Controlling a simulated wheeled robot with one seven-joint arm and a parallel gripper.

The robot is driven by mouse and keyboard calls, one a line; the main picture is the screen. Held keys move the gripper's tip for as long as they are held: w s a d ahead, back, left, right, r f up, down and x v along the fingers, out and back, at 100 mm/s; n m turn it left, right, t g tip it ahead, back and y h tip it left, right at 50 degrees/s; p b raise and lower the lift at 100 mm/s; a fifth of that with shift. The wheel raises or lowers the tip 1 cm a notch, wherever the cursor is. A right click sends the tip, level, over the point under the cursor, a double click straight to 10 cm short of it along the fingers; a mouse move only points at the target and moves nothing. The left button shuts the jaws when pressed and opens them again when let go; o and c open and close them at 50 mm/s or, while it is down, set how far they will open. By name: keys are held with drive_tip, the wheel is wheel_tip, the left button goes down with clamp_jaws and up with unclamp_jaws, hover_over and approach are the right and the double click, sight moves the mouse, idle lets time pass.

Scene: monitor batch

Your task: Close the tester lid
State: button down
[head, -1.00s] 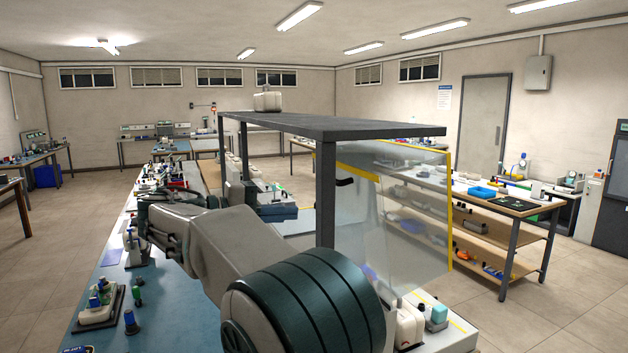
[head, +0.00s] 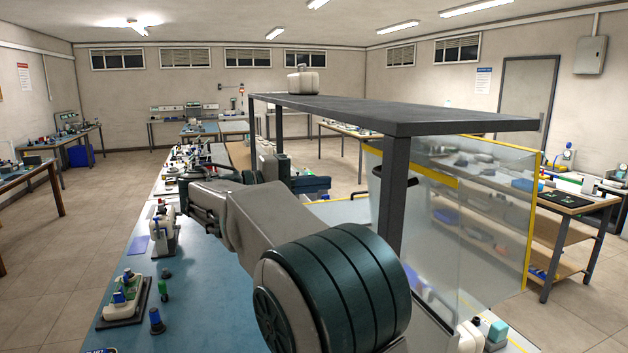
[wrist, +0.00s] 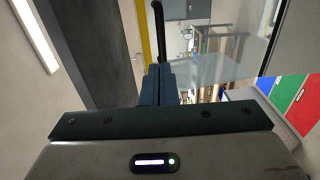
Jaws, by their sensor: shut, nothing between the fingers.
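The tester lid, as I take it, is the clear panel (head: 465,215) with yellow edging, standing roughly upright beside a dark post in the head view. A black handle (head: 377,185) is at its left side. In the wrist view, the black handle (wrist: 157,35) and a yellow strip (wrist: 143,30) show just beyond the fingertips. My gripper (wrist: 160,75) is shut and empty, its dark blue fingers pointing at the handle's lower end. I cannot tell whether they touch. The panel's hinge is not clear.
A dark overhead shelf (head: 395,112) on posts (head: 391,197) stands close to my arm, with a pale container (head: 306,82) on top. The blue bench top (head: 200,300) holds small devices along its left side. A wooden-shelved bench (head: 565,203) stands at right. The floor at left is open.

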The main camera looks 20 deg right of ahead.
drive_tip(key=d+p, duration=0.2)
drive_tip(key=d, duration=0.9)
drive_tip(key=shift+w+d+f+p, duration=0.15)
drive_tip(key=shift+d+p, duration=0.2)
